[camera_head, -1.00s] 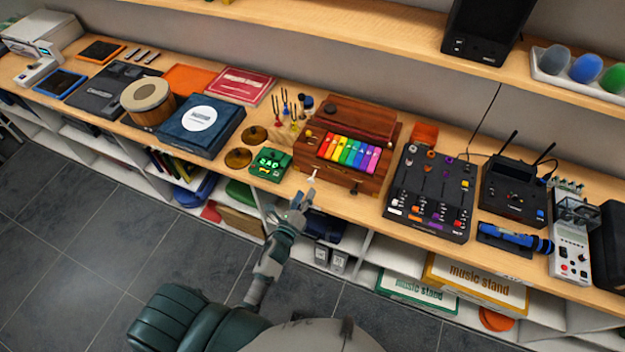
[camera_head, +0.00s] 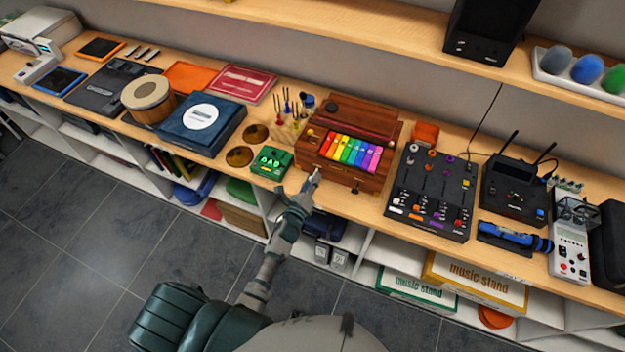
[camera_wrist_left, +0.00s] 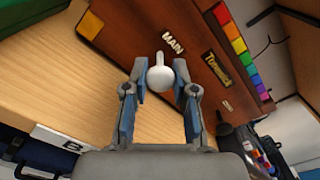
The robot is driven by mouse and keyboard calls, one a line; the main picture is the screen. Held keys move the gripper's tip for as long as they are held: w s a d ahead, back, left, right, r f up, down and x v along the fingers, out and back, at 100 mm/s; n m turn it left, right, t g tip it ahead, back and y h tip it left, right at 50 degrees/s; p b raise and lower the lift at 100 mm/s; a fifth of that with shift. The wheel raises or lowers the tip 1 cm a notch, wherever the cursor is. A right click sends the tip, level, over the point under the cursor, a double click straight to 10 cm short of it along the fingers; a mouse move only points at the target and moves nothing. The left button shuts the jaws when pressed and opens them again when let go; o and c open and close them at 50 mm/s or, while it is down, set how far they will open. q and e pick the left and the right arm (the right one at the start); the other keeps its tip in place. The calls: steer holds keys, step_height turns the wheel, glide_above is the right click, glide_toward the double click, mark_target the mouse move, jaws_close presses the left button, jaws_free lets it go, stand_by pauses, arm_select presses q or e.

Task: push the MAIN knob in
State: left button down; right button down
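The wooden instrument box (camera_head: 345,174) with rainbow keys sits on the wooden shelf. Its MAIN knob (camera_wrist_left: 160,76) is white and round, stands out from the front face on a stem, and has the MAIN label (camera_wrist_left: 172,43) beside it. My left gripper (camera_wrist_left: 160,70) is open, with one finger on each side of the knob; a small gap seems to show, though contact is hard to judge. In the head view the left gripper (camera_head: 310,184) is at the box's lower left front, partly covering the knob. My right gripper is not in view.
A green box (camera_head: 270,163) stands just left of the instrument, near brass discs (camera_head: 240,156). A black mixer (camera_head: 432,192) is to the right. A second label (camera_wrist_left: 217,68) is near the keys.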

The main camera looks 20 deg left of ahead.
arm_select(q)
steer(key=shift+w+a+r, duration=0.1)
steer(key=shift+w+a, duration=0.1)
steer(key=shift+w+b, duration=0.5)
steer(key=shift+w, duration=0.2)
steer(key=shift+d+r, duration=0.1)
steer(key=shift+r, duration=0.1)
steer(key=c, duration=0.9)
jaws_free()
steer(key=shift+f, duration=0.15)
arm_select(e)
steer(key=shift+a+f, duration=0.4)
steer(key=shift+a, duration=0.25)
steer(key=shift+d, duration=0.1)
